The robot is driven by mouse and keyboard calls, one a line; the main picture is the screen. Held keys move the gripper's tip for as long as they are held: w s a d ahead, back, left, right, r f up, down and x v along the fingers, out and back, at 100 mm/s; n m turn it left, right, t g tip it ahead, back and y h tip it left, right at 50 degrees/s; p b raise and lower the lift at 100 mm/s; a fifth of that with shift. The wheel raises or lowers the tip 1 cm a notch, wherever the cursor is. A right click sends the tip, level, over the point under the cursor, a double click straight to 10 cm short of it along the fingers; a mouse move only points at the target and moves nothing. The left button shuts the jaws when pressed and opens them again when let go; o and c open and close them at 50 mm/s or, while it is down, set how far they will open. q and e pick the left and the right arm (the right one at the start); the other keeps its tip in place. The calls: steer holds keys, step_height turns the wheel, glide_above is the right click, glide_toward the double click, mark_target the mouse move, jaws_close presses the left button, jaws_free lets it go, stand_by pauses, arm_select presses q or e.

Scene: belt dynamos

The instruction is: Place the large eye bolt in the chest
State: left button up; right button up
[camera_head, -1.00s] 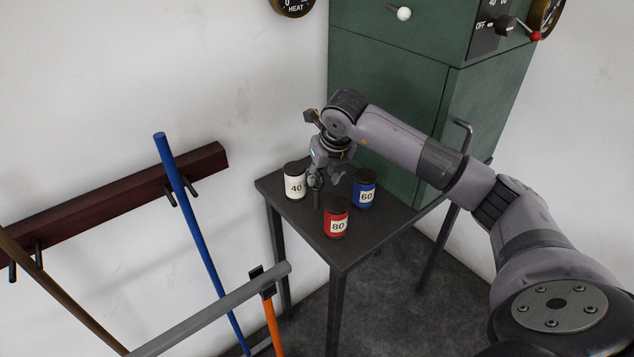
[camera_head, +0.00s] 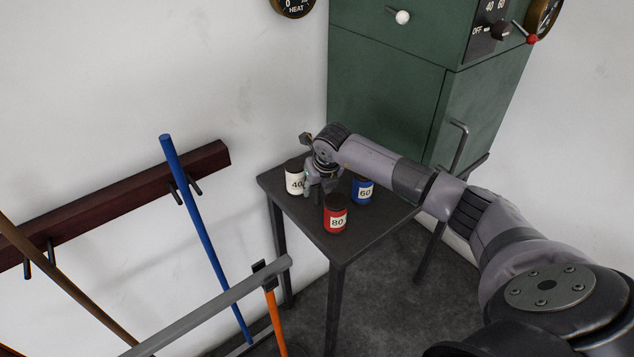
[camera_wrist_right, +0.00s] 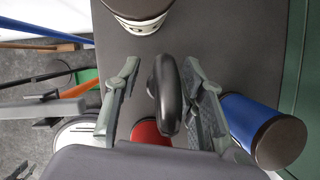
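The large eye bolt, a dark upright ring, shows between the fingers in the right wrist view (camera_wrist_right: 166,95). In the head view its dark shank (camera_head: 318,197) is partly visible beneath my right gripper (camera_head: 321,186), among the cans on the small table (camera_head: 300,213). My right gripper is open, pointing down, with one finger on each side of the ring (camera_wrist_right: 163,103). There is a clear gap to the left finger; the ring is close to the right finger, and I cannot tell if they touch. I cannot identify a chest in these views. My left gripper is out of view.
A white can (camera_head: 295,181) marked 40, a red can (camera_head: 335,217) marked 80 and a blue can (camera_head: 362,191) marked 60 stand close around the gripper. A green cabinet (camera_head: 385,100) is behind the table. Long-handled tools, one blue (camera_head: 205,235), are at the left.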

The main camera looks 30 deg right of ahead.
jaws_close()
steer(key=shift+r, duration=0.2)
stand_by(0.6)
